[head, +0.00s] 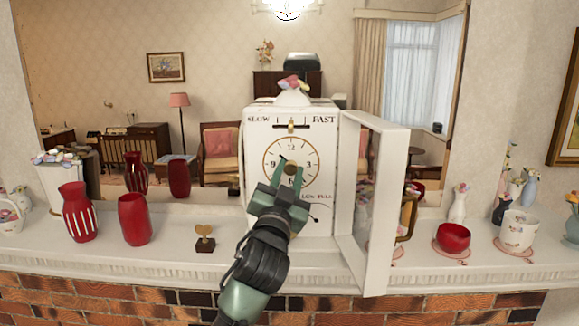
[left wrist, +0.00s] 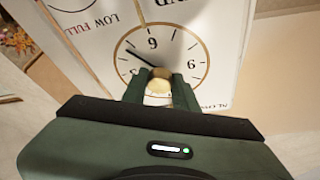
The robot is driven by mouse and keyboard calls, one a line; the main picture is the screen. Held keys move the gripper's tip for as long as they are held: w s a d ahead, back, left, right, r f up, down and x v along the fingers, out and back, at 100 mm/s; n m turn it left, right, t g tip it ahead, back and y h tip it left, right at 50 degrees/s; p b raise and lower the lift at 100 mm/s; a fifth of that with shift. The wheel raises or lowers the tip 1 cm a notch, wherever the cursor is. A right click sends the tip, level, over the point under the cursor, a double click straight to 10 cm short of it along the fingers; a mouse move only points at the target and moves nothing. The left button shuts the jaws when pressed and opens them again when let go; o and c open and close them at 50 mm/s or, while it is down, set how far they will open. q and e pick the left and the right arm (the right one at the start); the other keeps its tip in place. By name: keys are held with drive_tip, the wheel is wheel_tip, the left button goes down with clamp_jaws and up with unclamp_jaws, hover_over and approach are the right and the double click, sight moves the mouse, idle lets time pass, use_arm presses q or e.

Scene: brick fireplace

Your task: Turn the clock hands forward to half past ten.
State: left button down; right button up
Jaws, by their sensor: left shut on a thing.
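The white clock (head: 253,135) stands on the mantel with its front door (head: 397,165) swung open to the right. Its round dial (head: 272,176) has black numerals and also shows upside down in the left wrist view (left wrist: 193,48). My left gripper (head: 285,181) is in front of the dial, shut on a brass knob (left wrist: 160,74) at its centre. In the head view a dark hand (head: 283,158) points up-left, between 9 and 12. In the wrist view a dark hand (left wrist: 134,53) points between 3 and 6. My gripper hides part of the dial. My right gripper is not in view.
Red vases (head: 134,219) and a small gold heart on a dark base (head: 205,239) stand left of the clock. A red bowl (head: 453,238) and a white pot (head: 519,231) stand right. The open door sticks out over the mantel edge, close to my arm. A mirror is behind.

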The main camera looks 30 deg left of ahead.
use_arm(q)
drive_tip(key=shift+m+h+p, duration=0.45)
drive_tip(key=shift+m+h, duration=0.05)
drive_tip(key=shift+m, duration=0.4)
drive_tip(key=c, duration=1.1)
unclamp_jaws()
drive_tip(key=shift+s, duration=0.1)
drive_tip(key=shift+s+d+f+b, duration=0.15)
drive_tip(key=shift+s+f+b, duration=0.1)
drive_tip(key=shift+s+b, duration=0.1)
drive_tip(key=b+v, duration=0.3)
drive_tip(key=v, duration=0.4)
